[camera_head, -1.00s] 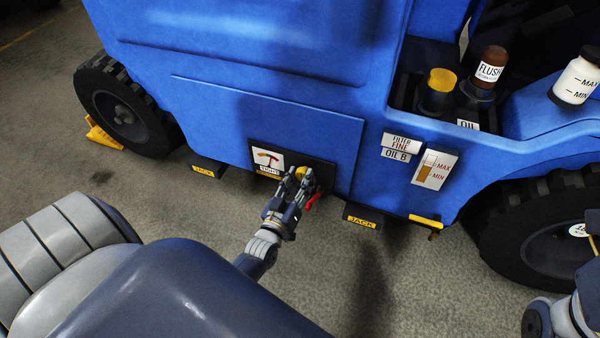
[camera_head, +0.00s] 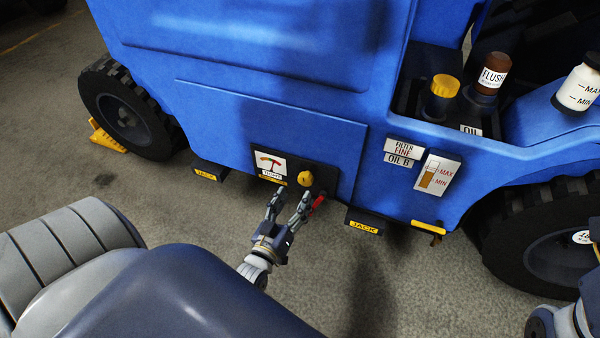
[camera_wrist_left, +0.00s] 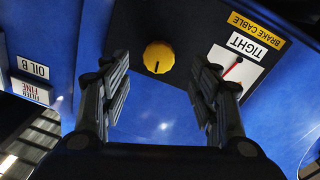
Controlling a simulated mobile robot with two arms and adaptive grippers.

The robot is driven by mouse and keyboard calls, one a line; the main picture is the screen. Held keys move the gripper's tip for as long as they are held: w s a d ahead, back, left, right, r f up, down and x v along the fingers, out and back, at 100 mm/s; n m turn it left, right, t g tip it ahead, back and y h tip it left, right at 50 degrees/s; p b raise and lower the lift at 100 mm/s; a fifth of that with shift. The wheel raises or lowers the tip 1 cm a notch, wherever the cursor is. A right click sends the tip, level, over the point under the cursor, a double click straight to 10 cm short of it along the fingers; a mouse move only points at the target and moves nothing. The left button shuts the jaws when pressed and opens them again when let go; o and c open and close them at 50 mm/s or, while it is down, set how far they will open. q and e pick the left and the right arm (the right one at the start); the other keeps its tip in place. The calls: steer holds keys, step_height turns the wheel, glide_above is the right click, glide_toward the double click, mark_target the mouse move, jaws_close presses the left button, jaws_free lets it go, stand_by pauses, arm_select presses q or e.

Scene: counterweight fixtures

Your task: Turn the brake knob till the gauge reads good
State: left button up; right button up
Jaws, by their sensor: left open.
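The yellow brake knob (camera_head: 305,179) sits on a dark panel low on the blue vehicle side. It also shows in the left wrist view (camera_wrist_left: 158,57), with a small dark mark near its rim. The gauge (camera_head: 271,164) is left of the knob, a white plate with a red needle. In the wrist view the gauge (camera_wrist_left: 230,72) appears upside down, beside a label reading TIGHT. My left gripper (camera_head: 291,199) is open and empty, just short of the knob and apart from it. In the wrist view the knob shows between the spread fingers. My right gripper is out of view.
A red lever (camera_head: 318,203) is close by the gripper's right finger. Yellow-labelled jack blocks (camera_head: 363,224) and (camera_head: 209,173) stick out along the vehicle's lower edge. Wheels (camera_head: 128,112) stand at both sides. The floor in front is clear.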

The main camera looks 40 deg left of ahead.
arm_select(q)
steer(key=s+d, duration=0.1)
steer(key=s, duration=0.5)
steer(key=shift+d, duration=0.1)
stand_by(0.3)
